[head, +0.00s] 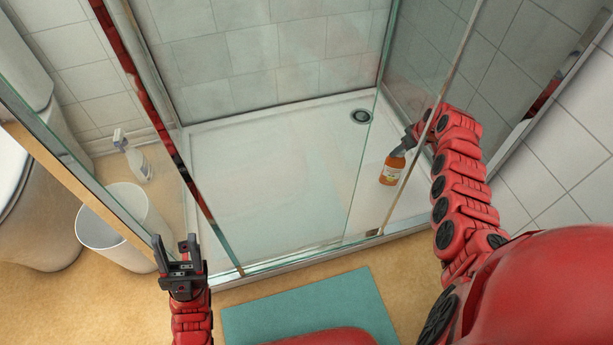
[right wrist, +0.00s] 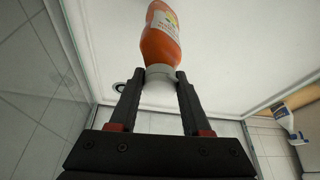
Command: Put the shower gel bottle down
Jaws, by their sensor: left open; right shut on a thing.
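The shower gel bottle (head: 392,171) is orange with a pale label. In the head view it is upright at the right side of the shower tray (head: 270,170), close to the tray floor; I cannot tell whether it touches. My right gripper (head: 404,146) reaches into the shower and is shut on the bottle's top. In the right wrist view the fingers (right wrist: 160,76) hold the white cap of the bottle (right wrist: 160,38), and the orange body extends beyond them. My left gripper (head: 178,248) is open and empty, outside the shower at the lower left.
Glass panels with metal frames (head: 440,80) stand around the shower, close beside my right arm. The drain (head: 360,117) is behind the bottle. A white bin (head: 118,218), a spray bottle (head: 135,157) and a teal mat (head: 300,308) are outside. Much of the tray floor is clear.

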